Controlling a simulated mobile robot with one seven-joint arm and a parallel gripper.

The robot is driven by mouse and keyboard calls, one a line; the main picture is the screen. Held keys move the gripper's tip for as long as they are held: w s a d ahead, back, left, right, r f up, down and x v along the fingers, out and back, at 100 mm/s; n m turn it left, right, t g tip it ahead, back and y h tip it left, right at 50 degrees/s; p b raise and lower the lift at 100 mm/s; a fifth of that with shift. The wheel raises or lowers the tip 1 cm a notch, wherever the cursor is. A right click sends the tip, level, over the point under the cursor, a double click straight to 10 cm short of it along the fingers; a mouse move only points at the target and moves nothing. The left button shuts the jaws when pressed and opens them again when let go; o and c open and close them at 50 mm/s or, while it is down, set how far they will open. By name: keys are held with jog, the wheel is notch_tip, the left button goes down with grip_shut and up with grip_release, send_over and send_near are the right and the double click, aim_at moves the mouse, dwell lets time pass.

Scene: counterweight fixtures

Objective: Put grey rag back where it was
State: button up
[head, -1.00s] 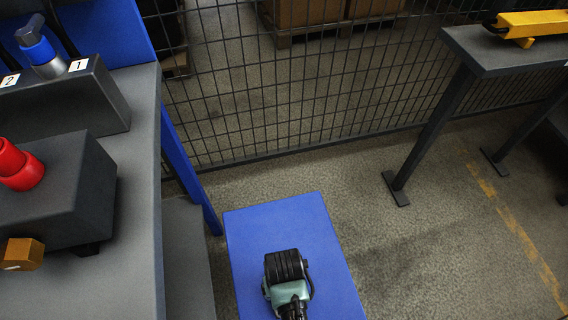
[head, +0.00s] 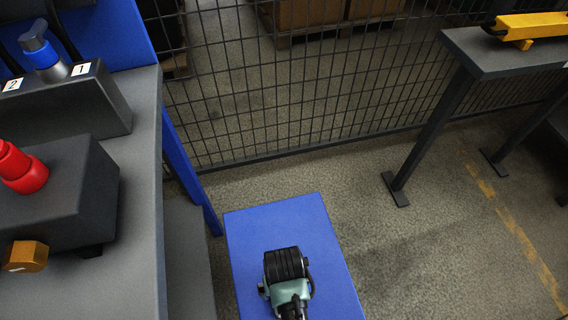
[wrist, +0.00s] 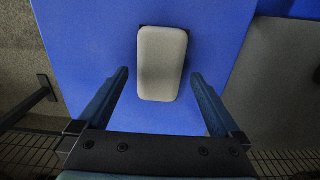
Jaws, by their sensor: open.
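A grey rag (wrist: 162,63), seen as a pale rounded rectangular pad, lies on a blue surface (wrist: 90,40) in the wrist view. My gripper (wrist: 160,76) is open, with one finger on each side of the rag's near part. A gap shows between the rag and each finger. The height of the fingers above the surface is hard to tell. In the head view the blue top (head: 255,225) stands low on the floor and my arm's end is over it. The rag and the fingers are hidden there.
A grey bench (head: 140,200) at left carries a dark block with a red knob (head: 22,168) and a brass hex piece (head: 25,256). A numbered dark block (head: 100,105) holds a blue-banded fitting. Wire fence (head: 300,100) stands behind. A table (head: 480,55) at right bears a yellow tool (head: 530,27).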

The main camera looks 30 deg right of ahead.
notch_tip(320, 180, up, 10)
jog(key=p, duration=0.3)
jog(key=shift+f, duration=0.1)
jog(key=w+r+n+t+h, duration=0.15)
jog(key=w+r+t, duration=0.85)
jog(key=w+r, duration=1.1)
jog(key=w+a+r+t, duration=0.25)
jog(key=r+t, duration=0.25)
jog(key=r, duration=1.2)
jog(key=s+a+r+t, duration=0.1)
jog(key=a+r+t, duration=0.15)
jog(key=r, duration=0.55)
jog(key=a+r+t, duration=0.1)
jog(key=r+t, duration=0.2)
jog(key=r, duration=0.5)
jog(key=s+a+r+n+t, duration=0.1)
jog(key=s+r+t, duration=0.2)
jog(key=s+r, duration=0.2)
jog(key=s+a+r+t+y, duration=0.1)
jog(key=s+r+t, duration=0.3)
jog(key=r, duration=0.8)
jog(key=s+a, duration=0.1)
jog(key=s, duration=0.1)
jog(key=shift+s+a+n, duration=0.25)
jog(key=shift+s+n, duration=0.05)
jog(key=shift+n, duration=0.05)
